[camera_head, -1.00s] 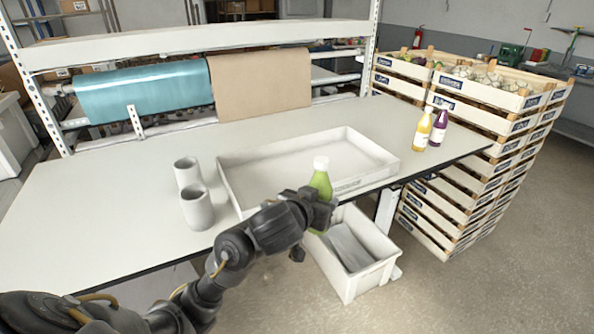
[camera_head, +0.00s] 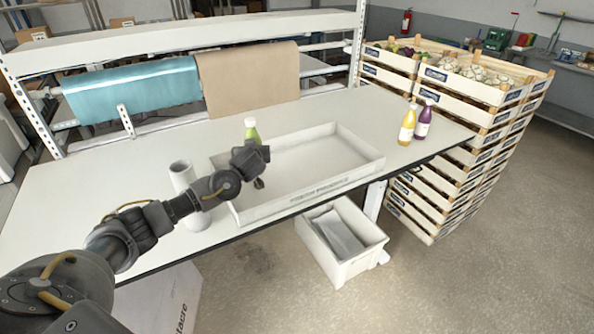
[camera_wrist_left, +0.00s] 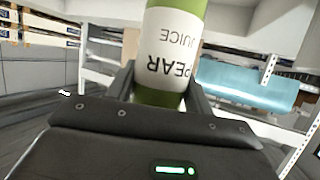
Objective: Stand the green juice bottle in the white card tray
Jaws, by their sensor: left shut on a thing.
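The green juice bottle (camera_head: 251,129) has a white cap and shows upright behind my left gripper (camera_head: 252,152) in the head view. In the left wrist view the bottle (camera_wrist_left: 168,50) has a white label reading "PEAR JUICE" and sits between the fingers of my left gripper (camera_wrist_left: 158,88). That gripper is shut on it. The white card tray (camera_head: 345,180) lies on the table, and the bottle is over the tray's left part. The gripper hides the bottle's base, so I cannot tell whether it touches the tray floor. My right gripper is not in view.
White cylinders (camera_head: 182,178) stand just left of the tray, partly behind my left arm. A yellow bottle (camera_head: 407,125) and a purple bottle (camera_head: 424,120) stand right of it. A white bin (camera_head: 345,255) is below the table edge. Stacked crates (camera_head: 470,120) stand at right.

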